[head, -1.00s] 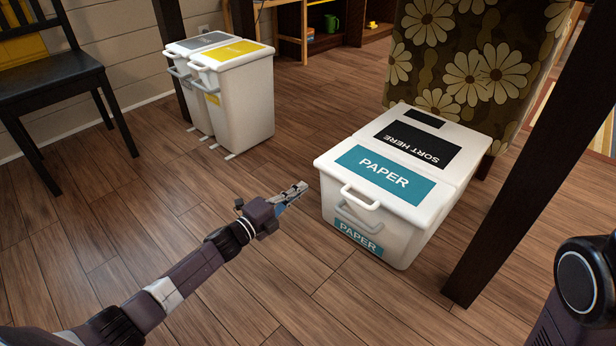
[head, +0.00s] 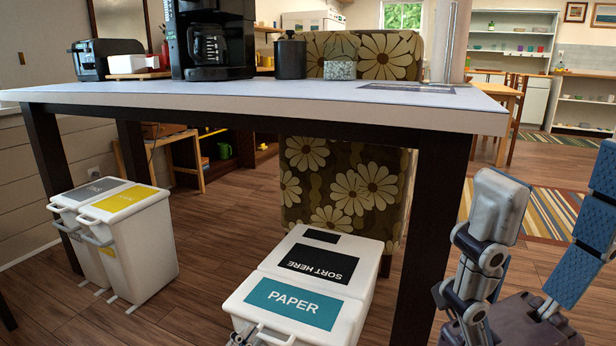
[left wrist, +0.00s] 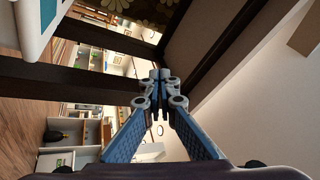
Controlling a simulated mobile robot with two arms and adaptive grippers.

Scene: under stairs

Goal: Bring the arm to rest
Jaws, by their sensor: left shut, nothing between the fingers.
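Most of the left arm is out of the head view. My right gripper (head: 550,185) stands large at the right, fingers pointing up and spread apart, with nothing seen between them. Its far finger is partly cut off by the picture's edge.
A pale table (head: 330,108) with dark legs spans the view; a coffee maker (head: 210,45), toaster (head: 100,57) and dark canister (head: 290,58) stand on it. White bins with a yellow label (head: 140,245) stand at the left. Wood floor (head: 215,265) lies open between the bins.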

